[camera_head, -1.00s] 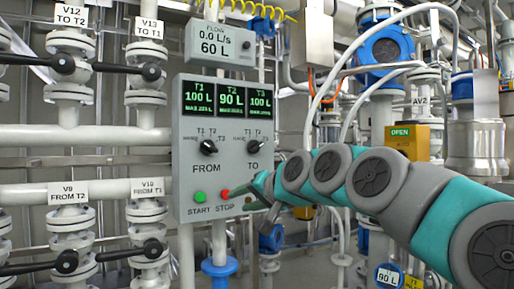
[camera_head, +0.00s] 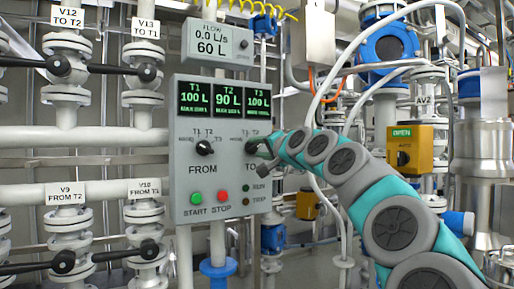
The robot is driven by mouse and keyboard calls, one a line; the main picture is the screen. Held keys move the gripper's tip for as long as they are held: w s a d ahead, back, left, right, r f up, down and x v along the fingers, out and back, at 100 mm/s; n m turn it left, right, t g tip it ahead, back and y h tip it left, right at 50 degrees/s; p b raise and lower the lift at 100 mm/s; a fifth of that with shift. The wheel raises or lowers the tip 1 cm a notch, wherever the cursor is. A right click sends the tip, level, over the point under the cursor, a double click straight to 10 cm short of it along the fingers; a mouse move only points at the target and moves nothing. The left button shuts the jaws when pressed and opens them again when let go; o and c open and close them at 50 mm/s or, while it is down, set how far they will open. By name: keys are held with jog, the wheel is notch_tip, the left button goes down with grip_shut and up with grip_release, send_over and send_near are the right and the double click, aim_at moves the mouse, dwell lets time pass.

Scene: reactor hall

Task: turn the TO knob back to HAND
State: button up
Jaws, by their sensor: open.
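The control panel (camera_head: 222,180) is a grey box in the middle of the head view. The TO knob (camera_head: 252,147) is a black knob at its right, above the word TO. My gripper (camera_head: 260,149) is at the TO knob, coming from the right, and covers part of it and most of its scale. The jaws are small and partly hidden here; I cannot tell whether they touch the knob. Where the TO knob points is not clear. The FROM knob (camera_head: 204,148) is a similar black knob to the left, uncovered.
Below the knobs are a green START button (camera_head: 196,197) and a red STOP button (camera_head: 222,196). Tank displays (camera_head: 227,98) are above, with a flow meter (camera_head: 221,44) on top. Pipes and black-handled valves (camera_head: 62,65) stand left. A yellow actuator (camera_head: 404,145) is right, behind my arm.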

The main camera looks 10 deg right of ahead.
jog(key=shift+w+a, duration=0.25)
jog(key=shift+w, duration=0.35)
grip_shut()
dwell(0.3)
